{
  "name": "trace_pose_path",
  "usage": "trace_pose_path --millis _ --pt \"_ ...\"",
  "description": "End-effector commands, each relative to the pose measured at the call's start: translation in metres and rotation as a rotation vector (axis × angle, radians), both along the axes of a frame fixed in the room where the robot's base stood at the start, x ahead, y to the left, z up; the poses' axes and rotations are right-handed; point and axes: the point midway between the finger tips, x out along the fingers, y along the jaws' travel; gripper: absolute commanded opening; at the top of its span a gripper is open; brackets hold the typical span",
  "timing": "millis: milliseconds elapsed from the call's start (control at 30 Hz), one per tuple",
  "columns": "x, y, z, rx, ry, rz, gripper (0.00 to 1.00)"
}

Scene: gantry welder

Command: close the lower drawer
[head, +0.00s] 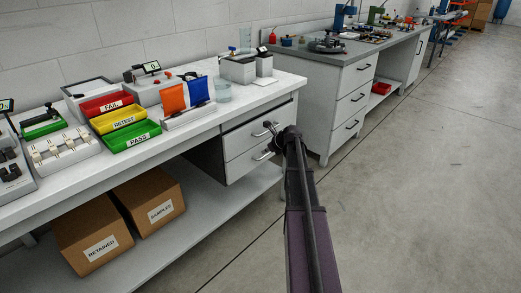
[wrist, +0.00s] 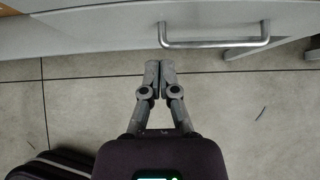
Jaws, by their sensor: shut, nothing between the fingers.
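The lower drawer (head: 244,165) is in the white unit under the right end of the near workbench, below the upper drawer (head: 238,140). Its bar handle (head: 263,154) shows just left of my arm. How far it stands out is hard to tell. My gripper (head: 270,126) is in front of the drawers, small and partly hidden by my wrist. In the wrist view my gripper (wrist: 153,68) is shut and empty.
The bench (head: 195,135) carries colored trays (head: 115,118) and instruments. Cardboard boxes (head: 150,200) sit on its lower shelf (head: 215,200). A second grey bench with drawers (head: 345,100) stands behind, to the right. The concrete floor (head: 430,190) at right is clear.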

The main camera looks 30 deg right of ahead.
Motion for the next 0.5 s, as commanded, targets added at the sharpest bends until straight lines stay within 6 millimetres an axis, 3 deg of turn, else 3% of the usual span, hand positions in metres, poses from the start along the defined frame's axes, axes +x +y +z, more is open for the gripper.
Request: trace_pose_path --millis 500 --pt "-0.039 -0.01 0.042 0.0 0.001 0.0 0.0"
